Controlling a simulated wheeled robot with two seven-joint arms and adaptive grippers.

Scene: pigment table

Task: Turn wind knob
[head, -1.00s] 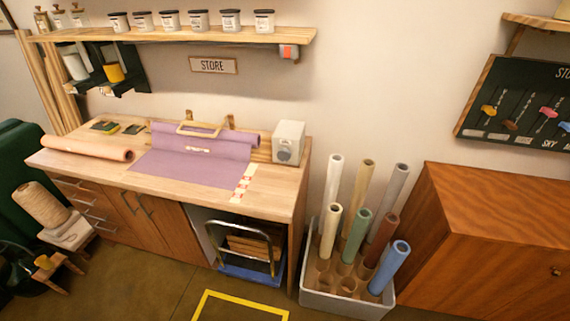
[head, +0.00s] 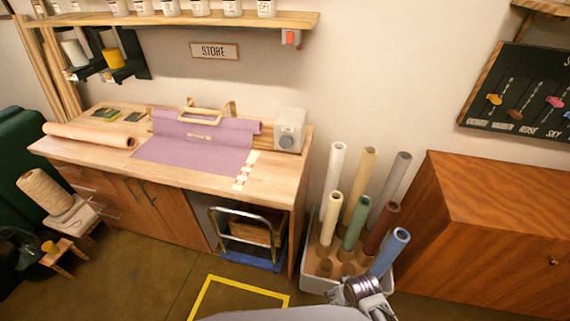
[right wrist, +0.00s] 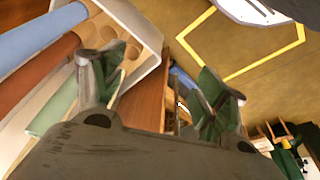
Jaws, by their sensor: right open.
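A small white box with a round grey knob (head: 286,141) on its front stands at the right end of the wooden workbench (head: 272,196). No lettering on it can be read, so I cannot tell if this is the wind knob. My right gripper (right wrist: 160,88) is open and empty in the right wrist view, fingers spread. In the head view my right arm comes in at the bottom, beside the bin of rolls, low and well apart from the knob. My left gripper is not in view.
A white bin (head: 318,286) of upright coloured rolls stands right of the bench, close to my right arm. A wooden cabinet (head: 490,220) is at the right, under a dark board (head: 520,95) with coloured pieces. Purple sheeting (head: 190,155) lies on the bench. Yellow-marked floor is clear.

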